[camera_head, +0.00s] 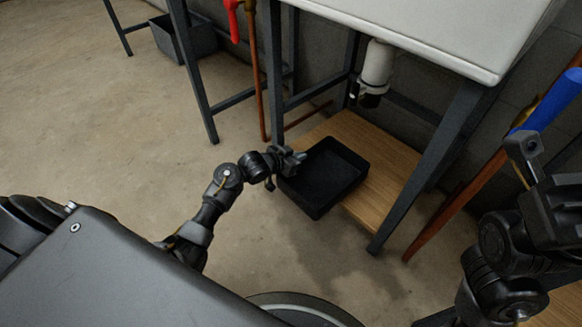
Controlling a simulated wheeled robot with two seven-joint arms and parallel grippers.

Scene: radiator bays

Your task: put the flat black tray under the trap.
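The flat black tray (325,180) sits below the white basin unit, partly over the wooden board (385,150) and partly over the floor on its near left side. The trap, a white cylinder with a black lower end (377,68), hangs under the basin, behind and to the right of the tray. My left gripper (296,158) is at the tray's left rim, seemingly touching it; its fingers are too small to tell whether they grip. My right gripper (530,155) is at the right edge, away from the tray, its fingers not clear.
Dark metal legs (430,165) stand on both sides of the board under the white basin (430,25). A copper pipe with a blue handle (550,100) is at the right. A grey bin (185,42) is at the far left. The floor at the left is clear.

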